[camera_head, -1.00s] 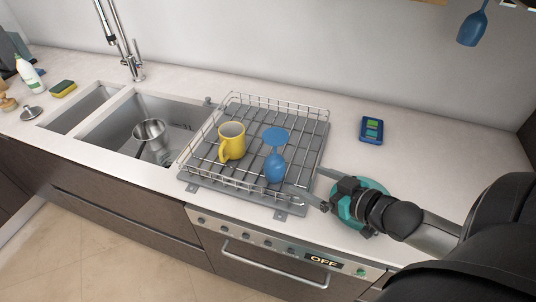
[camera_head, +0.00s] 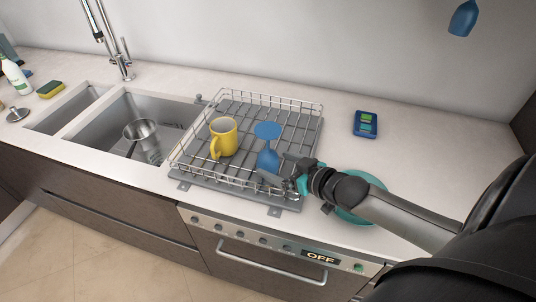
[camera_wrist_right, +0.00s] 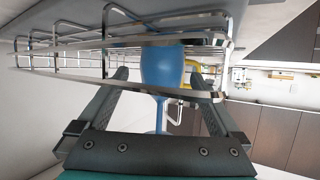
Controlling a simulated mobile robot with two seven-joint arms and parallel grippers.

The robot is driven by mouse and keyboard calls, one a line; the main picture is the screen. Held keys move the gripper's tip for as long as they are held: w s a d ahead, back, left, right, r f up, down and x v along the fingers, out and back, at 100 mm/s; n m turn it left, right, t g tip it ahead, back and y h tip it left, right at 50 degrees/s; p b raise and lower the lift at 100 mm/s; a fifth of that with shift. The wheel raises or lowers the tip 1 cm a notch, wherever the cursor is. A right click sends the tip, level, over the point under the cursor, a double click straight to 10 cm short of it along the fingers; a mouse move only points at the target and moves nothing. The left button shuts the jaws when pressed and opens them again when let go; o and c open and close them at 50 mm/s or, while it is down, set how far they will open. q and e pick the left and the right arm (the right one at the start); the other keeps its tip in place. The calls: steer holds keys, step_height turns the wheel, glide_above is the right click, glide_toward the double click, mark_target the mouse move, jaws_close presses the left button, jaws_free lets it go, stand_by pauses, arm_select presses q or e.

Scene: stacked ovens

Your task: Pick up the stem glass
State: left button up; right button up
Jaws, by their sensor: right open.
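The blue stem glass (camera_head: 267,160) stands in the wire dish rack (camera_head: 250,108), foot up and bowl down. My right gripper (camera_head: 277,170) is open at the rack's right front, close beside the glass. In the right wrist view the glass (camera_wrist_right: 163,68) shows between the two spread fingers of the gripper (camera_wrist_right: 165,95), beyond the rack wires. I cannot tell whether a finger touches it. Part of the bowl is hidden by the gripper in the head view. My left gripper is not in view.
A yellow mug (camera_head: 223,138) stands in the rack left of the glass. A teal dish (camera_head: 372,184) lies partly under my right arm. A blue box-like item (camera_head: 366,124) lies on the clear counter at right. The sink (camera_head: 122,112) holds a metal pot (camera_head: 141,133).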

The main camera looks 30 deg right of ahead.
mark_target(266, 161)
steer(key=shift+b+x, duration=0.55)
steer(key=shift+x, duration=1.9)
steer(key=shift+a, duration=0.15)
steer(key=c, duration=1.5)
steer(key=shift+o, duration=0.2)
